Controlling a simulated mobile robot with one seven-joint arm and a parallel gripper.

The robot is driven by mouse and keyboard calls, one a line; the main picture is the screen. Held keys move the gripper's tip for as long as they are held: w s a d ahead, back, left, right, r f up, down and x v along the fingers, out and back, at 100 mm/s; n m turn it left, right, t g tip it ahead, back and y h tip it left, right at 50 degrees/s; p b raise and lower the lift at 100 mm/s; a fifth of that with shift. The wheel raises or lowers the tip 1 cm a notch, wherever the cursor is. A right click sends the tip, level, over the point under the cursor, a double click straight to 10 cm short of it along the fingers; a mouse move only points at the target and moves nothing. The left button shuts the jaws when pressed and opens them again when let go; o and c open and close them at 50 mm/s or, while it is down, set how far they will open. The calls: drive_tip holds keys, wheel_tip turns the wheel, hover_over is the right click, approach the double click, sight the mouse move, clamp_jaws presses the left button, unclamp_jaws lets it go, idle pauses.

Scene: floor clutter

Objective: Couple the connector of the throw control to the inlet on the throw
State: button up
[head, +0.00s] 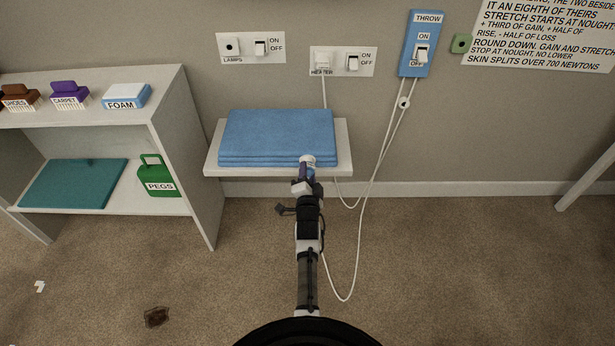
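The throw (275,128) is a folded blue blanket lying on a white wall shelf. The throw control (412,62) is a blue wall panel with a white switch. White cord hangs from it, loops near the floor and runs up behind my arm. My gripper (307,168) is at the front edge of the throw, right of its middle. A small pale round piece (308,160) is at my gripper's tip, against the throw; I cannot tell whether it is the connector or the inlet. The gripper's fingers are too small and covered to read.
A heater plug and switch plate (343,62) and a lamps plate (250,48) are on the wall. A shelf unit (165,110) with brushes, a foam block and a green pegs container (157,177) stands left. A brown scrap (157,317) lies on the carpet. Carpet at right is clear.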

drive_tip(key=o, duration=0.5)
drive_tip(key=shift+c, duration=0.2)
drive_tip(key=s+p, duration=0.5)
drive_tip(key=s, duration=0.9)
drive_tip(key=shift+w, duration=0.1)
